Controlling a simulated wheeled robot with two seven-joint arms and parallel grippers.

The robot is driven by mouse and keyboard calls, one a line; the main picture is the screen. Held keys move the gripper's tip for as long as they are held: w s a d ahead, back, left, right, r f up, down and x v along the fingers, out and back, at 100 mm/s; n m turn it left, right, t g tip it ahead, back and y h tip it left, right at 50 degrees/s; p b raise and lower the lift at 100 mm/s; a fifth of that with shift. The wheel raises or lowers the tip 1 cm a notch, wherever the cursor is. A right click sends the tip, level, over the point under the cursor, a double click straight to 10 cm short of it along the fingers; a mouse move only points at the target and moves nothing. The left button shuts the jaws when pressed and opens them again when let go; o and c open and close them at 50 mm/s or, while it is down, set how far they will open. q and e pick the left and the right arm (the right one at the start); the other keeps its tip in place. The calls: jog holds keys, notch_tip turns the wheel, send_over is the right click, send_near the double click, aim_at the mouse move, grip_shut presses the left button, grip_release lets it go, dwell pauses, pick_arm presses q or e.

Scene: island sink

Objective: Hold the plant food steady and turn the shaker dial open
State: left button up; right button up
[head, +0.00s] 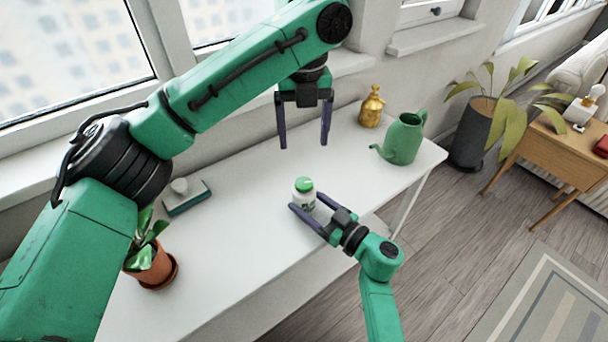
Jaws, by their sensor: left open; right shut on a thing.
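The plant food (304,197) is a small white container with a green dial lid (304,184). It stands upright on the white table near its front edge. My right gripper (302,208) is shut on the container's lower body from the front right, and its fingers cover part of it. My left gripper (304,146) is open and empty, fingers pointing down. In the picture it hangs above and behind the container, clear of the lid. The dial's exact setting is too small to make out.
On the white table (235,222), a green watering can (404,140) and gold bottle (372,108) stand at the right. A tissue-like box (187,198) and potted plant (150,265) are at the left. Windows line the back. The table around the container is clear.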

aim_at(304, 182)
pick_arm(q)
notch_tip(304, 182, down, 12)
jog(key=shift+r, duration=0.1)
jog(key=shift+c, duration=0.3)
grip_shut()
jog(key=shift+n, duration=2.9)
jog(key=shift+w, duration=0.1)
